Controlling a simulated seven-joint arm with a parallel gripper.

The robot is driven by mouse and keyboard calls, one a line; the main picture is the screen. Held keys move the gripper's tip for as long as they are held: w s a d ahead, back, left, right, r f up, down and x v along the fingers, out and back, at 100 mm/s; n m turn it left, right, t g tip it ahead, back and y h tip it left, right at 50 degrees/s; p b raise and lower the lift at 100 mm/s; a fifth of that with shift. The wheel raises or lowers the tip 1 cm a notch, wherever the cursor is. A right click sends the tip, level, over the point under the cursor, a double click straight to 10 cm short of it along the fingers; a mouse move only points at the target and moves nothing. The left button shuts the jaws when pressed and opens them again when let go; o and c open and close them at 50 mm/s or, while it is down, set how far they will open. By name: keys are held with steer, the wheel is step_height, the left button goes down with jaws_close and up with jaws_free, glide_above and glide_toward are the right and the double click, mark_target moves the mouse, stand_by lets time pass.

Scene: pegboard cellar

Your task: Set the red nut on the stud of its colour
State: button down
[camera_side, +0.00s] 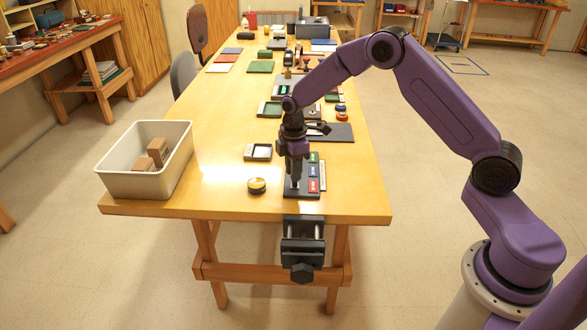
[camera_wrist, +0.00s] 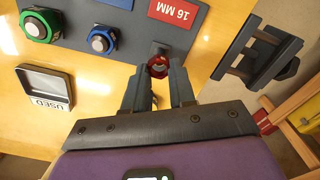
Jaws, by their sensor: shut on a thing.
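My gripper (camera_wrist: 158,78) is shut on the red nut (camera_wrist: 158,67), which shows between its fingertips in the wrist view. A dark stud (camera_wrist: 160,48) on the grey board (camera_wrist: 212,32) shows right beside the nut, near the red "16 MM" label (camera_wrist: 172,11). I cannot tell whether the nut is around the stud or only close to it. A blue nut (camera_wrist: 101,40) and a green nut (camera_wrist: 38,27) sit on the board to the left. In the side view my gripper (camera_side: 295,184) points down over the board's front end (camera_side: 305,194); its fingers hide the red nut.
A vise (camera_side: 303,243) hangs at the table's front edge. A small tray (camera_side: 258,152) marked "USED" and a round yellow-and-black item (camera_side: 257,186) lie left of the board. A white bin (camera_side: 120,182) with wooden blocks stands farther left. Several items fill the table behind.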

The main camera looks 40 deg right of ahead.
steer(key=shift+f, duration=1.35)
stand_by(1.1)
steer(key=shift+c, duration=2.3)
jaws_free()
steer(key=shift+r, duration=0.1)
steer(key=shift+r, duration=3.95)
